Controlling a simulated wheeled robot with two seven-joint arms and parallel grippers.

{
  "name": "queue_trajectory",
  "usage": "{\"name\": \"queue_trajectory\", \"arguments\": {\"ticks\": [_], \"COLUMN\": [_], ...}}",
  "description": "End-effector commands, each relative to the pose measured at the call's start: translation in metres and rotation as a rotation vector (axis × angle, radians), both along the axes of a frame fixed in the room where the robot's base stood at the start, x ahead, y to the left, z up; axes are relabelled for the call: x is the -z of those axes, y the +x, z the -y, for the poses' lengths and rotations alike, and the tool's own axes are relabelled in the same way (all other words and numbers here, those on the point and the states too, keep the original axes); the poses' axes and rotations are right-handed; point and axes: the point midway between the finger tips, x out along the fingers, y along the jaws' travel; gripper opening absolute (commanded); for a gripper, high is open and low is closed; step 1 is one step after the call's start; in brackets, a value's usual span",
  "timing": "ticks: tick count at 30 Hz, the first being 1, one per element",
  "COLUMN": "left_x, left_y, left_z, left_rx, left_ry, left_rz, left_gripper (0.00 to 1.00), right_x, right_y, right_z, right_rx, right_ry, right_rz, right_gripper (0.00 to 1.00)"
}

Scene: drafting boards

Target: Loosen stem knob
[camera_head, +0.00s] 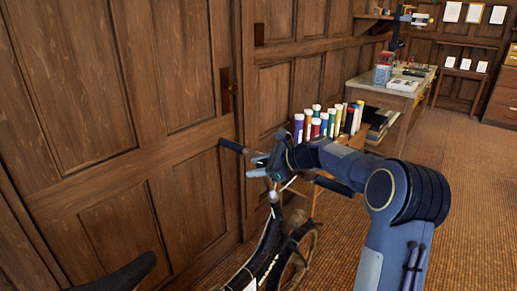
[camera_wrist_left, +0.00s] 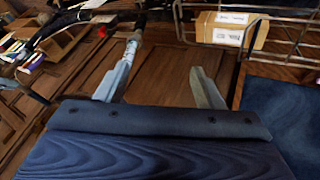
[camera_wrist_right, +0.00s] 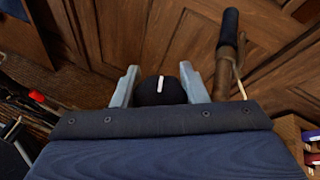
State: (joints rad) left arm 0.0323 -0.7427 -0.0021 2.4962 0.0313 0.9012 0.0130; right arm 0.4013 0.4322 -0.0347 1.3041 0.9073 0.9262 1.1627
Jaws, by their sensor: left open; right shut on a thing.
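The stem knob (camera_wrist_right: 162,91) is a black round knob with a white line on its face. It sits between the fingers of my right gripper (camera_wrist_right: 160,85), which is shut on it. In the head view my right gripper (camera_head: 262,168) is at the bicycle's handlebar, above the front of the dark bicycle frame (camera_head: 268,240); the knob is hidden there. A handlebar grip (camera_wrist_right: 230,28) stands just right of the gripper in the right wrist view. My left gripper (camera_wrist_left: 160,80) is open and empty in its own wrist view; it is not in the head view.
A panelled wooden wall (camera_head: 180,110) stands close behind the bicycle. Several coloured tubes (camera_head: 325,122) stand beyond the handlebar, before a cluttered workbench (camera_head: 405,88). A wire rack with a cardboard box (camera_wrist_left: 230,30) is near the left gripper. The carpet (camera_head: 455,220) at right is clear.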

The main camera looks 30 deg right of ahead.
Motion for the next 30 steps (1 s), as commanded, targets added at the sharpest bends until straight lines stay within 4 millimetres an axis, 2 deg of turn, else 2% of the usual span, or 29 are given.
{"name": "queue_trajectory", "arguments": {"ticks": [1, 3, 12, 19, 30], "left_x": [-0.023, -0.037, -0.077, -0.088, -0.089], "left_y": [0.000, 0.000, 0.000, 0.000, 0.000], "left_z": [0.000, 0.000, 0.000, 0.000, 0.000], "left_rx": [0.000, 0.000, 0.000, 0.000, 0.000], "left_ry": [0.000, 0.000, 0.000, 0.000, 0.000], "left_rz": [0.000, 0.000, 0.000, 0.000, 0.000], "left_gripper": [0.62, 0.62, 0.62, 0.62, 0.62], "right_x": [-0.010, -0.010, -0.004, 0.000, 0.002], "right_y": [0.000, 0.000, -0.003, -0.004, -0.004], "right_z": [0.000, -0.001, -0.003, -0.004, -0.004], "right_rx": [-0.035, -0.085, -0.242, -0.291, -0.303], "right_ry": [-0.003, -0.010, -0.032, -0.040, -0.042], "right_rz": [-0.015, -0.032, -0.081, -0.097, -0.100], "right_gripper": [0.17, 0.17, 0.17, 0.17, 0.17]}}
